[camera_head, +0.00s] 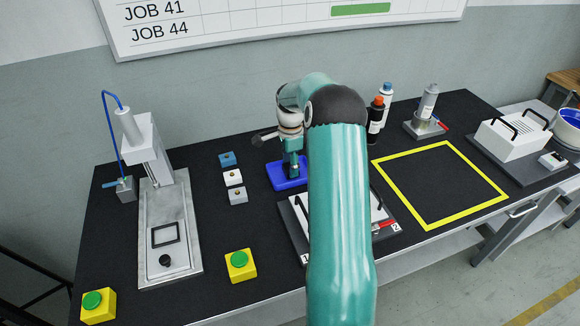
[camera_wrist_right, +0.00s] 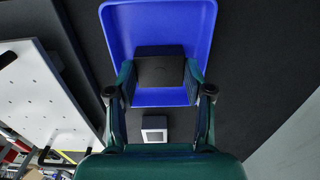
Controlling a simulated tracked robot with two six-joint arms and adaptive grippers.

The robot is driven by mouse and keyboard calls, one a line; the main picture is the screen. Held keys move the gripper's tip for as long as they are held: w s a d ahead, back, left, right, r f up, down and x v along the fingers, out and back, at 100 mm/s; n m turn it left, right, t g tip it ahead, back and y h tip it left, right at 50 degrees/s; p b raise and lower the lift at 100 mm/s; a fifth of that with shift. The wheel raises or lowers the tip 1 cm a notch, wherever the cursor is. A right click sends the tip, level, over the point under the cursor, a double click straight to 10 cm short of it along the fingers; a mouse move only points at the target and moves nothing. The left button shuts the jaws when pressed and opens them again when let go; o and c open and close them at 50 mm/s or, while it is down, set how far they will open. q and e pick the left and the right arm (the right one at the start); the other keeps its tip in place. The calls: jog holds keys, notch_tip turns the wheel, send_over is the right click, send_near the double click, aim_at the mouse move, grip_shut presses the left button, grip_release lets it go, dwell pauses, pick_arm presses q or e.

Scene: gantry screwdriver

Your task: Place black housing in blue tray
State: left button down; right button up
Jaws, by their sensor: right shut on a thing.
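The blue tray (camera_head: 276,174) lies on the black bench top near its back edge, and it fills the upper middle of the right wrist view (camera_wrist_right: 190,18). My right gripper (camera_head: 293,172) points down over the tray, with its arm crossing the middle of the head view. In the right wrist view its fingers (camera_wrist_right: 160,78) are shut on the black housing (camera_wrist_right: 158,62), one on each side. The housing is within the tray's outline there; I cannot tell whether it touches the tray floor. In the head view I cannot make out the housing. My left gripper is not in view.
Small blocks (camera_head: 233,178) stand left of the tray; one shows near my gripper (camera_wrist_right: 154,128). A press (camera_head: 170,215) stands at left, yellow button boxes (camera_head: 241,267) in front. A white plate fixture (camera_head: 299,219) is partly behind my arm. The yellow-framed area (camera_head: 440,187) is clear.

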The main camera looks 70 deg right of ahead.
jog(key=shift+f, duration=0.35)
jog(key=shift+f, duration=0.15)
jog(key=o, duration=1)
notch_tip(320, 180, up, 12)
jog(key=shift+r, duration=0.15)
